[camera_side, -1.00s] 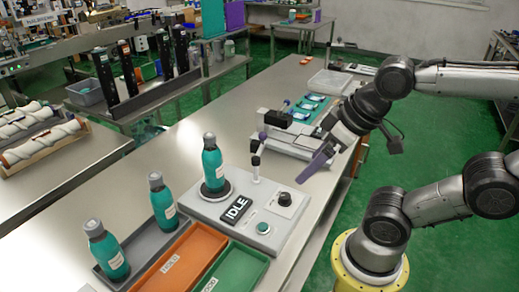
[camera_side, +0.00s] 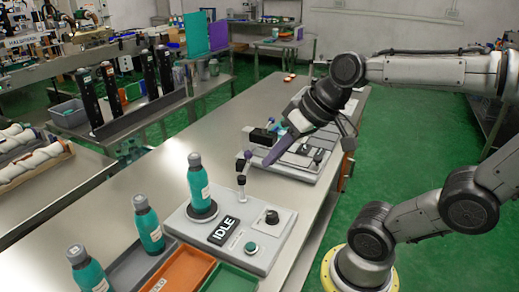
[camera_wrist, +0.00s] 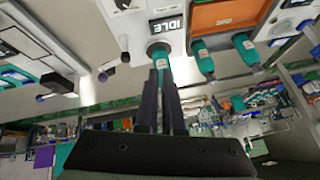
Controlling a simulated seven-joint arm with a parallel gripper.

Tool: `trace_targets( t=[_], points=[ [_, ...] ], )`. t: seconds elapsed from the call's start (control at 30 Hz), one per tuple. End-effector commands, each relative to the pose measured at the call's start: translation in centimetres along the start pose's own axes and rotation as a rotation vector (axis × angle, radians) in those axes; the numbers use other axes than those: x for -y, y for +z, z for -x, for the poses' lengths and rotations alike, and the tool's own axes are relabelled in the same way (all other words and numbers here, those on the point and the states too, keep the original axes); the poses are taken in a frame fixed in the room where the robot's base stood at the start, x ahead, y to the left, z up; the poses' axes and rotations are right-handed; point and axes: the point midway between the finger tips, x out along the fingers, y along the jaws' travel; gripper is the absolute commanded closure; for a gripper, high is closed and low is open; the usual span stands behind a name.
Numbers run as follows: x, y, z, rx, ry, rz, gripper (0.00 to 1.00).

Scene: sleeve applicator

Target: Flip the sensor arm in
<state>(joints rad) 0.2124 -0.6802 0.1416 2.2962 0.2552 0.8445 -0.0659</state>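The sensor arm (camera_side: 241,166) is a small dark, purple-tipped piece on a thin post at the back of the grey applicator base (camera_side: 262,240), beside a teal bottle (camera_side: 198,178) that stands upright on a round disc. In the wrist view the dark arm parts (camera_wrist: 125,57) lie left of the bottle (camera_wrist: 160,52). My gripper (camera_side: 268,163) has long purple fingers that slant down to the left. Their tips are near the post, to its right and apparently apart from it. In the wrist view the two fingers (camera_wrist: 160,75) are close together with a narrow, empty gap.
The base carries an IDLE sign (camera_side: 223,231), a black knob (camera_side: 272,216) and a green button (camera_side: 250,247). Two teal bottles stand in a grey tray (camera_side: 140,262), beside an orange tray (camera_side: 181,272) and a green tray (camera_side: 229,281). A second device (camera_side: 305,160) stands behind my gripper.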

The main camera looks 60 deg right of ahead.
Motion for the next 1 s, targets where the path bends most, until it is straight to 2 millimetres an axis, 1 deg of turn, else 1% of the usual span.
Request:
trace_targets(
  t=[0.03,0.1,0.17,0.27,0.3,0.43,0.5,0.6,0.7,0.77,1.0],
  points=[
    [-0.9,-1.2,-0.2,-0.010,0.010,-0.067,1.00],
    [-2.2,-2.6,-0.5,-0.026,0.020,-0.155,1.00],
    [-3.5,-3.8,-0.7,-0.041,0.030,-0.231,1.00],
    [-6.0,-5.4,-0.9,-0.067,0.052,-0.354,1.00],
    [-7.1,-5.9,-1.0,-0.077,0.062,-0.402,1.00],
    [-10.7,-6.7,-1.1,-0.103,0.096,-0.537,1.00],
    [-12.4,-6.7,-1.0,-0.110,0.116,-0.594,1.00],
    [-14.2,-6.3,-1.0,-0.113,0.141,-0.650,1.00],
    [-15.3,-6.0,-0.9,-0.115,0.157,-0.683,1.00],
    [-15.6,-5.9,-0.8,-0.118,0.163,-0.693,1.00],
    [-15.7,-5.8,-0.7,-0.120,0.166,-0.697,1.00]
  ],
)
